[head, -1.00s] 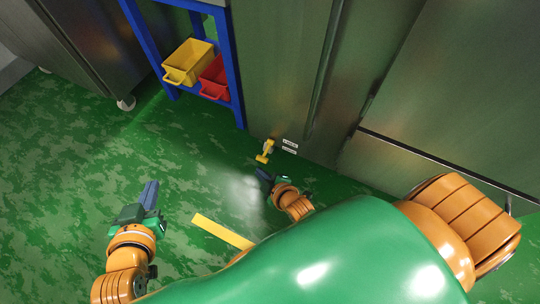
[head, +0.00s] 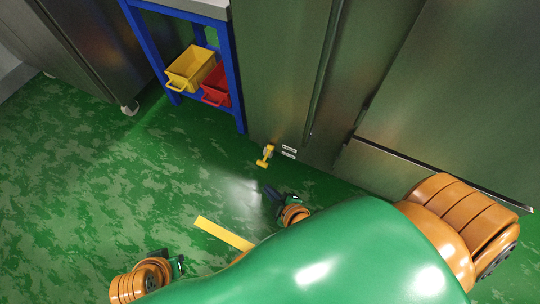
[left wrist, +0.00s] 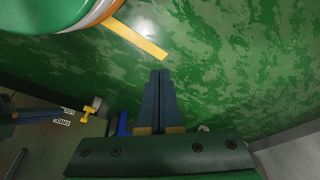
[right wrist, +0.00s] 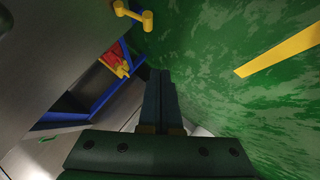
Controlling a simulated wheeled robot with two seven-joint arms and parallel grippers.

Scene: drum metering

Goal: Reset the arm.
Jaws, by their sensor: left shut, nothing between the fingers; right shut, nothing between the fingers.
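My right gripper (head: 270,190) shows in the head view over the green floor, below the yellow tap-like handle. In the right wrist view its two dark fingers (right wrist: 160,75) are together with nothing between them. My left gripper (head: 172,260) is low at the left in the head view, close to my green body, and its fingers hardly show there. In the left wrist view its fingers (left wrist: 160,74) are together and empty, over bare floor. Neither gripper touches anything that I can see.
A yellow handle (head: 265,157) sticks out low on the steel cabinet front (head: 285,80). A blue rack (head: 241,85) holds a yellow bin (head: 190,70) and a red bin (head: 216,88). A yellow strip (head: 222,232) lies on the floor. Open floor (head: 80,190) is at the left.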

